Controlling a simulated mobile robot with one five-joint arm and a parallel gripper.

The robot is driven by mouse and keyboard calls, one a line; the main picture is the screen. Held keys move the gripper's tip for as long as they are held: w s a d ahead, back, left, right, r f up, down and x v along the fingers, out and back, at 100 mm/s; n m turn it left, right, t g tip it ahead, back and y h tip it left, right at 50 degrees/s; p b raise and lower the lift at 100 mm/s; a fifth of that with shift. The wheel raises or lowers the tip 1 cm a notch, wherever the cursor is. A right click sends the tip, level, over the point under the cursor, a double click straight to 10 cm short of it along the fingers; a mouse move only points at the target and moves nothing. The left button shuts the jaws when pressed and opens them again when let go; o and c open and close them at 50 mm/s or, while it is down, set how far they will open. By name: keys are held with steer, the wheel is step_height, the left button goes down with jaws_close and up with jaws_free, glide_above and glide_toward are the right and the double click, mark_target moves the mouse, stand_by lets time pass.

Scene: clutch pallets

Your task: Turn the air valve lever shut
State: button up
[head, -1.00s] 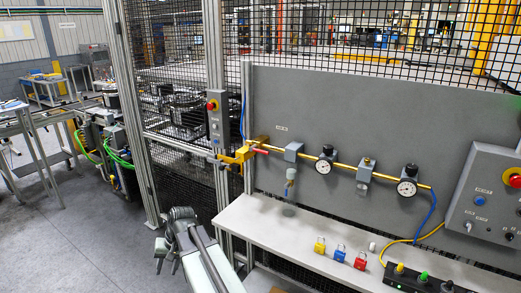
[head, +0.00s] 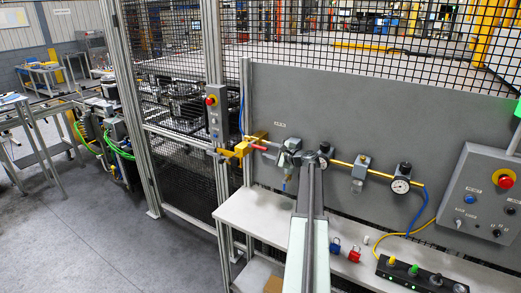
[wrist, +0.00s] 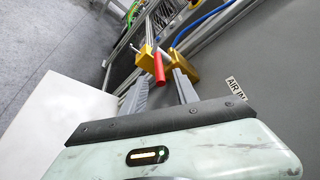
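The red air valve lever (head: 258,147) sits on the yellow valve (head: 242,149) at the left end of the pipe on the grey panel. It lies roughly along the pipe in the head view. In the wrist view the red lever (wrist: 158,68) points from the yellow valve body (wrist: 181,67) toward my gripper. My gripper (wrist: 161,77) is open, with one grey finger on each side of the lever's near end. I cannot tell whether a finger touches it. In the head view my gripper (head: 275,149) is just right of the lever, and my arm hides part of the pipe.
Two gauges, one of them the right gauge (head: 400,185), sit along the pipe. A shelf (head: 250,212) below holds a blue padlock (head: 336,244), a red padlock (head: 354,254) and a black button box (head: 425,275). A control box (head: 480,200) is at right. Mesh fencing stands behind.

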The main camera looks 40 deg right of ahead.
mark_target(265, 149)
steer(key=b+x, duration=0.1)
steer(key=x, duration=0.5)
steer(key=shift+f, duration=0.1)
steer(key=shift+c, duration=0.4)
steer(key=shift+a, duration=0.1)
jaws_close()
stand_by(0.6)
